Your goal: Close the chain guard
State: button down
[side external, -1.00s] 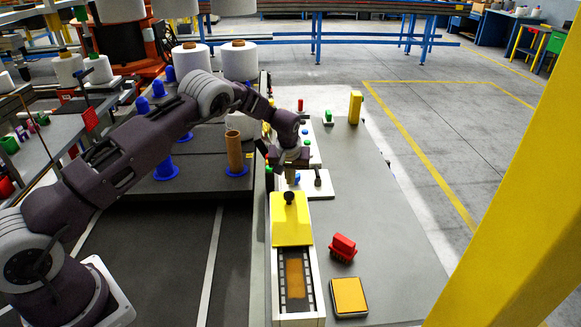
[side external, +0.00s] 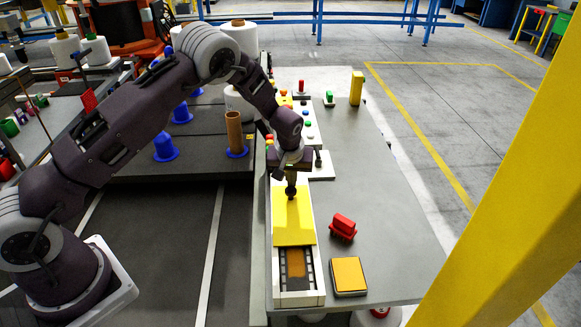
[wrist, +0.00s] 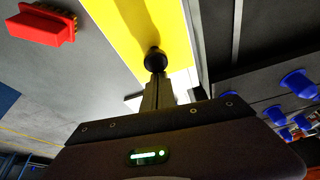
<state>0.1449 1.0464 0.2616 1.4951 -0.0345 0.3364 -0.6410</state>
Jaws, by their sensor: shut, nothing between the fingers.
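The yellow chain guard (side external: 293,224) covers the far part of a white-walled trough on the grey bench. The chain (side external: 296,264), with a brown strip in its middle, shows uncovered at the near end of the trough. A dark round knob (side external: 291,193) stands on the guard near its far end. My gripper (side external: 290,180) is shut and empty, just behind the knob on its far side. In the wrist view, the shut fingers (wrist: 157,88) meet the knob (wrist: 155,60) or sit right against it. The guard (wrist: 140,25) extends beyond it.
A red brush-like block (side external: 343,225) and a yellow-topped pad (side external: 348,275) lie right of the trough. A panel of coloured buttons (side external: 307,120) and a yellow post (side external: 357,88) stand farther back. A brown tube (side external: 234,130) stands to the left. The bench's right side is clear.

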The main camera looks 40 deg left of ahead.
send_over(296, 225)
jog(key=s+d, duration=0.1)
jog(key=s, duration=0.1)
jog(key=shift+w, duration=0.2)
jog(key=shift+d+f, duration=0.1)
jog(key=w+a, duration=0.1)
jog(key=w+r, duration=0.1)
jog(key=w+a, duration=0.1)
jog(key=shift+w+a+r, duration=0.3)
jog(key=shift+r, duration=0.1)
jog(key=s+r+m+h, duration=0.1)
jog(key=s+r, duration=0.6)
jog(key=r, duration=0.5)
jog(key=s+r+m+h, duration=0.1)
jog(key=s+r+h, duration=0.1)
jog(key=s+r, duration=0.8)
jog(key=s+a+r+m+t, duration=0.1)
jog(key=s+r+m, duration=0.1)
jog(key=s, duration=0.5)
jog(key=s+a+r+m+t, duration=0.1)
jog(key=s+r+m, duration=0.2)
jog(key=s, duration=0.5)
jog(key=shift+s+r+y, duration=0.25)
jog(key=shift+r+y, duration=0.05)
jog(key=shift+r, duration=0.55)
